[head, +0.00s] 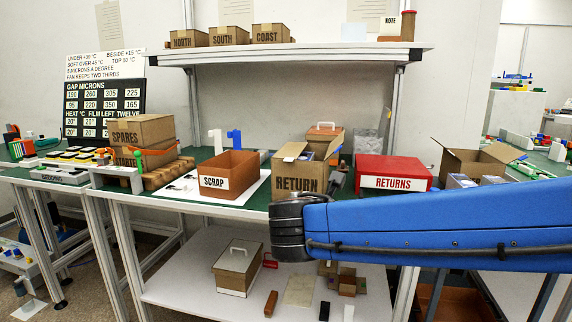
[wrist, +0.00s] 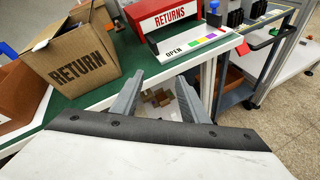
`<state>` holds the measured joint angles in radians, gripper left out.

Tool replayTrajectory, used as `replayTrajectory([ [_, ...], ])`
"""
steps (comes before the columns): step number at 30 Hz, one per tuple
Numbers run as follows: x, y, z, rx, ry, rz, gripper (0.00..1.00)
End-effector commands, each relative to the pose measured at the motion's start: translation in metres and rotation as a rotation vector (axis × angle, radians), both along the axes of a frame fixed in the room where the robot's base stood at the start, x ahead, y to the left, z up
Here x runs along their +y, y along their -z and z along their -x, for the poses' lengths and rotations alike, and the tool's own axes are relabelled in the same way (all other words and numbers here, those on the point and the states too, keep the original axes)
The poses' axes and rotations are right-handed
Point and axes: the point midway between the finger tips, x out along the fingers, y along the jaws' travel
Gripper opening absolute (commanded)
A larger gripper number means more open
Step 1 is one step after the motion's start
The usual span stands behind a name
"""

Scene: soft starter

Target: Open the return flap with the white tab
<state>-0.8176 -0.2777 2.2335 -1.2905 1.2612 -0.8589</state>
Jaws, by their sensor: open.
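A red box marked RETURNS (head: 392,172) stands on the green bench top; it also shows at the top of the wrist view (wrist: 168,18). In the wrist view, a white strip marked OPEN (wrist: 190,46) with coloured patches lies along its front. I cannot tell which part is the flap's white tab. My gripper (wrist: 160,76) is open and empty, its two grey fingers apart, pointing toward the bench edge below the red box. It touches nothing that I can see. In the head view my blue arm hides the bench edge, and the fingers do not show.
An open cardboard box marked RETURN (head: 298,178) stands left of the red box, close to my gripper's left side in the wrist view (wrist: 75,60). A SCRAP bin (head: 230,172) is further left. An open carton (head: 470,160) is at right. A shelf (head: 290,50) hangs above.

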Motion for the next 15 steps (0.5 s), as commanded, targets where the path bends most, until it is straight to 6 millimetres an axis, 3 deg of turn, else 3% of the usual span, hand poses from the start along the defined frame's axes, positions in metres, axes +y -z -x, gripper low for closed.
replayTrajectory([
  [1, 0.026, -0.010, -0.006, -0.015, -0.063, 0.075, 0.41],
  [3, 0.059, -0.025, -0.012, -0.043, -0.140, 0.180, 0.41],
  [9, 0.139, -0.059, -0.014, -0.125, -0.298, 0.415, 0.41],
  [12, 0.162, -0.068, -0.012, -0.155, -0.339, 0.480, 0.41],
  [15, 0.174, -0.073, -0.011, -0.170, -0.357, 0.513, 0.41],
])
